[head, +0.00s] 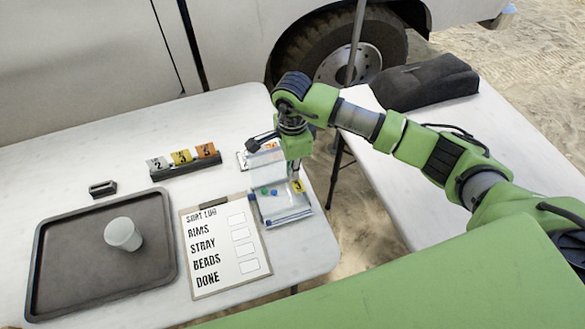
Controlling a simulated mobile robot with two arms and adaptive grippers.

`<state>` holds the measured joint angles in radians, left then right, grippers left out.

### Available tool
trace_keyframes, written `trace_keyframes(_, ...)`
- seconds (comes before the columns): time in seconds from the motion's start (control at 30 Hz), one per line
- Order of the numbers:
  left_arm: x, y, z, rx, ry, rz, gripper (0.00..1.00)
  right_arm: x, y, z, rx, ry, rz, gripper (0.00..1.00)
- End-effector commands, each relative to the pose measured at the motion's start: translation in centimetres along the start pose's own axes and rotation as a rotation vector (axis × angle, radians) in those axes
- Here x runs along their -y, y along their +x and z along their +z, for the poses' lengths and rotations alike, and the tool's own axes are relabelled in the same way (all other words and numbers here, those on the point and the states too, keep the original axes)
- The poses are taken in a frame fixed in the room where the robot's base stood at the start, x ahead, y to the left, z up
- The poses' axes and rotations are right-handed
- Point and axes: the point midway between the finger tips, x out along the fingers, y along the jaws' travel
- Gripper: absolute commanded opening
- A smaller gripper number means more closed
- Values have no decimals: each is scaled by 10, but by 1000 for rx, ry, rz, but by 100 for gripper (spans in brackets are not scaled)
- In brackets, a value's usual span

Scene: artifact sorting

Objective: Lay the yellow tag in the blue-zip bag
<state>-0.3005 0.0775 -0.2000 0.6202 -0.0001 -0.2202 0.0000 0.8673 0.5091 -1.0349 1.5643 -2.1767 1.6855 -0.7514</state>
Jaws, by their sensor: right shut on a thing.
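My right gripper (294,174) points down over the right end of the table and is shut on a small yellow tag (298,186) with a dark figure. The tag shows just below the fingers, at the upper right part of a clear bag (284,213). This bag has blue along its edge and holds small green and blue pieces. I cannot tell whether the tag is inside the bag or above it. Another yellow tag (181,157) stands in the dark rack (187,169). My left gripper is not in view.
A second clear bag (243,161) lies behind, partly hidden by my arm. A checklist board (225,279), a dark tray (70,285) with a pale cup (123,235), and a small black holder (102,189) are on the table. A dark case (425,82) lies on the other table.

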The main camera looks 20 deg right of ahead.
Motion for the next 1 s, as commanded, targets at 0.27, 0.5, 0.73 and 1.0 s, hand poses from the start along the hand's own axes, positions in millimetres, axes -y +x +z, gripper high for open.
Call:
trace_keyframes(0.27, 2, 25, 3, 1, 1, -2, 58, 0, 26, 0, -1, 0, 0, 0)
trace_keyframes(0.5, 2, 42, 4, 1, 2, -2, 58, 0, 45, 0, 0, 0, -1, 0)
trace_keyframes(0.73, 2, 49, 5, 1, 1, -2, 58, 0, 53, 0, 0, 0, 0, 0)
trace_keyframes(1.0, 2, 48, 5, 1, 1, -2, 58, 0, 53, 0, 0, 0, 0, 0)
